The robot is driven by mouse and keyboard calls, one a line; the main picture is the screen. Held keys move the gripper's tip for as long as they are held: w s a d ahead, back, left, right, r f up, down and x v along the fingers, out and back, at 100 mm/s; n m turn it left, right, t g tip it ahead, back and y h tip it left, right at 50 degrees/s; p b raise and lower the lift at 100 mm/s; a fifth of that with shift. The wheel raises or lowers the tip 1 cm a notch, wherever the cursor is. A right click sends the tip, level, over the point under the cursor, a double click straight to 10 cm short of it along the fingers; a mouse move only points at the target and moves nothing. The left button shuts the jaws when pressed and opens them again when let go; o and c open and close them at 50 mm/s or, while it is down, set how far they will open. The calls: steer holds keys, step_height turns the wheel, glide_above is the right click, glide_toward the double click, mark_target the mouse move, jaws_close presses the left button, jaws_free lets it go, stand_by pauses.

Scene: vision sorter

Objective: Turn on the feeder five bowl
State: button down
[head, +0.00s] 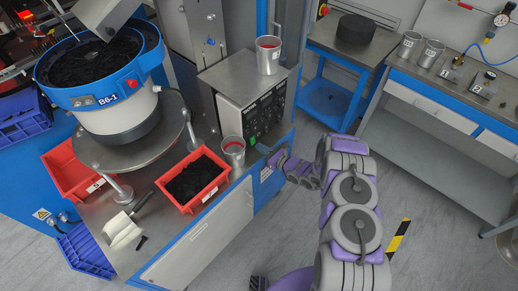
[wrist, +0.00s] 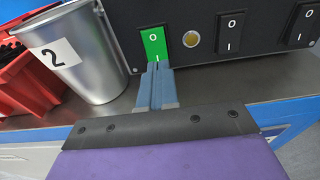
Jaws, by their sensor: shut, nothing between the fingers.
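A black control panel (head: 265,112) on a metal box carries several rocker switches. In the wrist view a green rocker switch (wrist: 153,42), marked O at the top and I at the bottom, sits at the panel's left. A round yellowish button (wrist: 192,41) and black rockers (wrist: 230,32) are to its right. My gripper (wrist: 157,68) is shut and empty, its blue fingertips at the lower edge of the green switch; I cannot tell whether they touch. In the head view my gripper (head: 276,158) is in front of the panel. A blue-rimmed feeder bowl (head: 103,98) labelled B6-1 holds black parts.
A metal cup (wrist: 88,75) marked 2 stands close left of my gripper. A red bin (head: 205,200) of black parts is beside it on the bench. Another cup (head: 268,57) stands on the metal box. Open floor (head: 420,190) lies to the right.

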steer(key=shift+w+a, duration=0.45)
steer(key=shift+a, duration=0.05)
steer(key=shift+a, duration=0.3)
steer(key=shift+w+d, duration=0.1)
steer(key=shift+d, duration=0.05)
steer(key=shift+d+f, duration=0.1)
steer(key=shift+d, duration=0.1)
steer(key=s+d+f+p, duration=0.2)
steer(key=s+d, duration=0.6)
steer(key=d, duration=0.2)
steer(key=shift+s+d+p, duration=0.3)
steer(key=shift+p, duration=0.05)
steer(key=shift+a, duration=0.15)
steer(key=shift+r, duration=0.15)
